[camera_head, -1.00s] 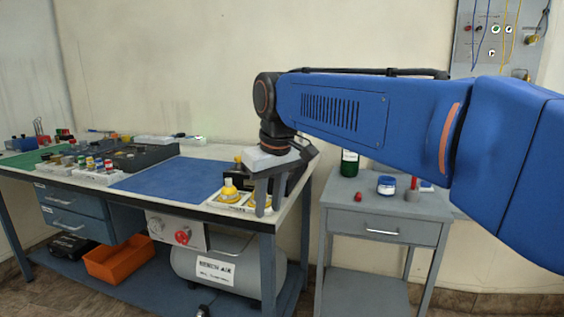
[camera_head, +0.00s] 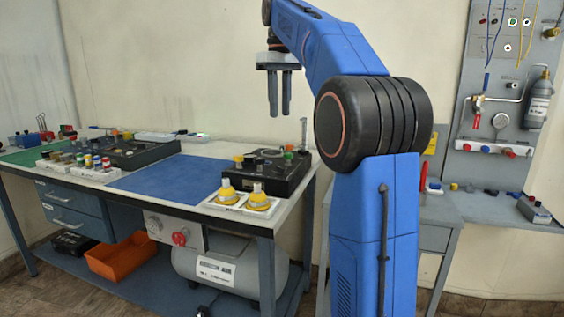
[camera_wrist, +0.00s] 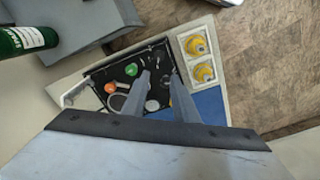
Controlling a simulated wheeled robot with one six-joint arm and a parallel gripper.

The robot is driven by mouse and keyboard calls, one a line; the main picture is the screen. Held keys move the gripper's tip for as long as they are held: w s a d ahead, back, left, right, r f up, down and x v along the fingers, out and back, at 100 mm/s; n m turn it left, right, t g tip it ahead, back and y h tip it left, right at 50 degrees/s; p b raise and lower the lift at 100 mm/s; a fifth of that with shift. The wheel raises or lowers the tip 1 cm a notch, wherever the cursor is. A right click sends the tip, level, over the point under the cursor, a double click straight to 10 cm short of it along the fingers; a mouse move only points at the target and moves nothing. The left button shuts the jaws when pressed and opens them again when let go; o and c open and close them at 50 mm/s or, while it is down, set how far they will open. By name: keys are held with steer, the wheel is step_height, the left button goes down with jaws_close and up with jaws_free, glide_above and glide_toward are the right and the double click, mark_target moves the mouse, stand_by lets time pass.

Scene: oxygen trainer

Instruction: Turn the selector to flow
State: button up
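The oxygen trainer looks to be the black box (camera_head: 262,181) at the right end of the bench. It carries an orange knob (camera_head: 238,160), a green knob (camera_head: 289,155) and a round dial-like part. In the wrist view its black top (camera_wrist: 98,76) shows the green knob (camera_wrist: 131,69), the orange knob (camera_wrist: 109,88) and small pale fittings. I cannot tell which part is the selector; the fingers hide some of the panel. My gripper (camera_head: 279,112) points down above the box, clear of it. In the wrist view its fingers (camera_wrist: 158,76) are apart with nothing held between them.
Two yellow-topped items (camera_head: 258,198) stand in a white tray before the box. A blue mat (camera_head: 165,183) lies to its left. A thin upright post (camera_head: 304,132) stands behind its right end. A green bottle (camera_wrist: 27,39) lies at the wrist view's upper left.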

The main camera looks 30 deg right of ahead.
mark_target(280, 171)
step_height(280, 171, down, 17)
steer(key=shift+w+d+f, duration=0.1)
steer(key=shift+d+f, duration=0.05)
stand_by(0.6)
jaws_close()
